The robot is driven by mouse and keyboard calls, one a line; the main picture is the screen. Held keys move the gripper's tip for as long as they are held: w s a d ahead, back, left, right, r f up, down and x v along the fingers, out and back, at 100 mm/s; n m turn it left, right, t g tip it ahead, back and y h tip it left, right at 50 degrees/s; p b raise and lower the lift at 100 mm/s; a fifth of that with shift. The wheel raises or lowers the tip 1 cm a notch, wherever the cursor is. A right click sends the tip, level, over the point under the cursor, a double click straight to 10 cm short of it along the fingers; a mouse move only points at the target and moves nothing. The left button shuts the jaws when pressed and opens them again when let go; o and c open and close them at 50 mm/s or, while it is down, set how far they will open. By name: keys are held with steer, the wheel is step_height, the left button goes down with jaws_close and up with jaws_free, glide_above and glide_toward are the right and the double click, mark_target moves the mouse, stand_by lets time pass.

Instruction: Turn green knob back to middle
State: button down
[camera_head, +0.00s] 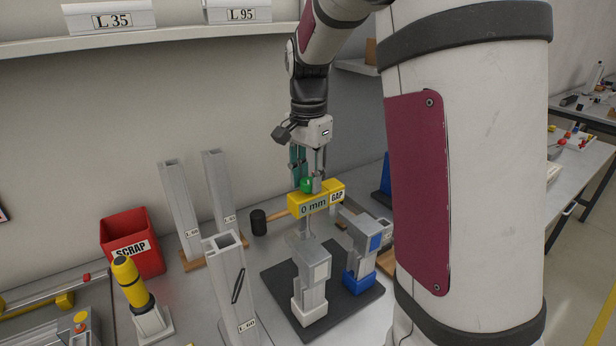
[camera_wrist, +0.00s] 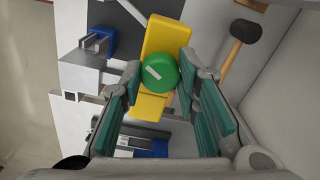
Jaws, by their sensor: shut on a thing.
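The green knob (camera_head: 306,186) sits on top of the yellow gap gauge block (camera_head: 297,206), which reads "0 mm" and "GAP" in the head view. In the wrist view the knob (camera_wrist: 160,75) is round with a short white label lying slanted across its top. The yellow block (camera_wrist: 166,36) runs beneath it. My gripper (camera_head: 308,178) points down over the block. In the wrist view its teal-padded fingers (camera_wrist: 161,72) stand on either side of the knob and are shut on it. The far finger partly hides the knob's side in the head view.
Below the block is a dark mat (camera_head: 277,282) with grey clamp blocks, one with a blue base (camera_head: 359,281). A black-headed mallet (camera_head: 258,222) lies behind. Upright profiles (camera_head: 231,285), a red scrap bin (camera_head: 131,243) and a yellow-topped device (camera_head: 128,272) stand left.

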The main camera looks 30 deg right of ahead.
steer(key=shift+n+p, duration=1.05)
steer(key=shift+n, duration=1.75)
steer(key=c, duration=1.2)
jaws_free()
step_height(320, 180, up, 12)
